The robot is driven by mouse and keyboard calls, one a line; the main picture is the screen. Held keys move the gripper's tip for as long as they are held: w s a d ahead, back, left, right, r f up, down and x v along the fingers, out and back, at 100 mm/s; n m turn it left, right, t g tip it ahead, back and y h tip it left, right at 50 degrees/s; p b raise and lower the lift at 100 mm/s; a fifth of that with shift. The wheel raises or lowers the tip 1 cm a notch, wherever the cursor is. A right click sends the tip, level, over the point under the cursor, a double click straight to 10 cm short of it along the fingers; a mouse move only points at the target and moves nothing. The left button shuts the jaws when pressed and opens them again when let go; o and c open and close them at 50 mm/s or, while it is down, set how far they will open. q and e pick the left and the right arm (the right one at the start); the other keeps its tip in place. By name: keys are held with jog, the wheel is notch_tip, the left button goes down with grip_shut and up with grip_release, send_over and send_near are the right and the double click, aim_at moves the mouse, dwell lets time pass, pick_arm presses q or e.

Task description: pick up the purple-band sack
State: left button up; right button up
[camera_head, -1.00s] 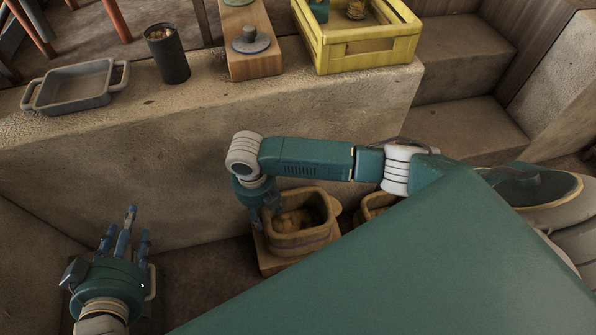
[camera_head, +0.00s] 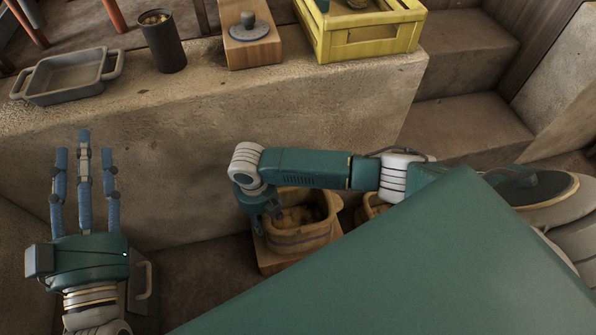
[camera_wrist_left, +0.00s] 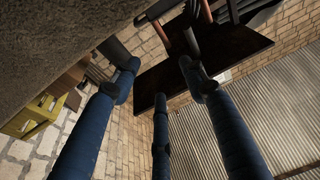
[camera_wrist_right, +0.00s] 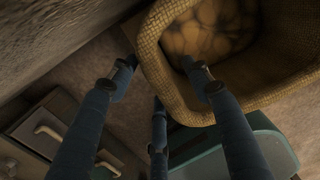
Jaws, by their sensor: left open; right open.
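A woven tan sack (camera_head: 304,238) with an open top and round brownish contents stands on a wooden block below the stone ledge. A second sack (camera_head: 371,206) beside it is mostly hidden behind my right arm. My right gripper (camera_head: 264,214) is open at the left rim of the first sack. In the right wrist view, the sack's rim (camera_wrist_right: 152,60) lies between the spread fingers, with one finger over the opening; I cannot tell whether they touch. My left gripper (camera_head: 85,160) is open and empty at the left, fingers pointing up.
On the ledge (camera_head: 230,100) stand a grey tray (camera_head: 66,78), a dark cup (camera_head: 163,42), a wooden block (camera_head: 252,50) with a grey knobbed disc, and a yellow crate (camera_head: 372,38). Stone steps (camera_head: 465,120) rise at the right. Floor between my grippers is clear.

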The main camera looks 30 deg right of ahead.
pick_arm(q)
jog(key=shift+s+d+r+t+h, duration=0.15)
jog(key=shift+r+t, duration=0.1)
jog(key=shift+r, duration=0.25)
jog(key=shift+s+a+r+t+h, duration=0.1)
jog(key=shift+s+r+t, duration=0.1)
jog(key=shift+r, duration=0.35)
jog(key=shift+s+d+r+t+h, duration=0.15)
jog(key=shift+r+t, duration=0.1)
jog(key=shift+r, duration=0.25)
pick_arm(e)
jog(key=shift+f, duration=0.6)
pick_arm(q)
jog(key=shift+a, duration=0.1)
pick_arm(e)
jog(key=shift+c, duration=0.3)
grip_shut()
pick_arm(q)
jog(key=shift+w+f, duration=0.1)
jog(key=shift+f, duration=0.05)
pick_arm(e)
jog(key=shift+r, duration=0.2)
